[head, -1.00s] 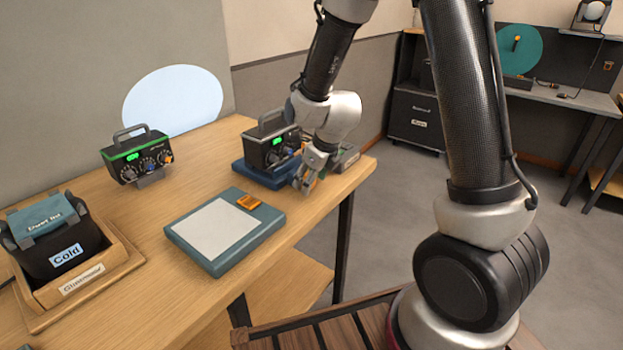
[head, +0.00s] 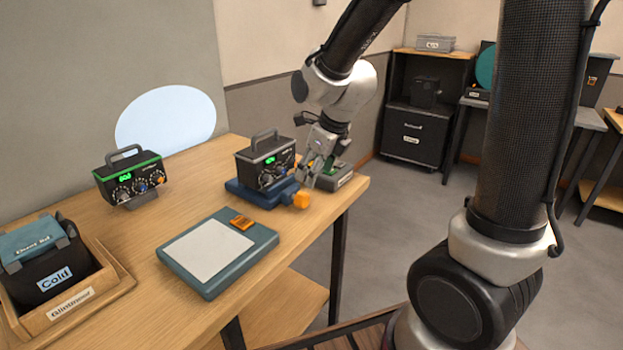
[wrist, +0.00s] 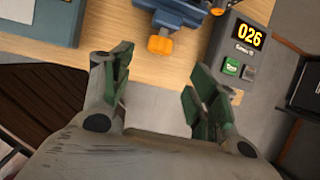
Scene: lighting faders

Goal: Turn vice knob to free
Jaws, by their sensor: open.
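The vice knob is orange (head: 301,199) and sticks out from the front of the blue vice (head: 249,196) at the table's right end. A black device with a handle and green display (head: 263,160) sits in the vice. My gripper (head: 317,178) is open and empty, beside and a little above the knob. In the wrist view the knob (wrist: 160,45) lies beyond and between the open green fingers (wrist: 157,90), apart from both. The vice body (wrist: 180,12) is cut by the top edge there.
A grey box (wrist: 240,50) with an orange "026" display and a green button stands right of the vice. A teal pad (head: 218,252) lies in front. A second device (head: 130,180), and a wooden tray (head: 75,310) holding a "Cold" bag, are at left.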

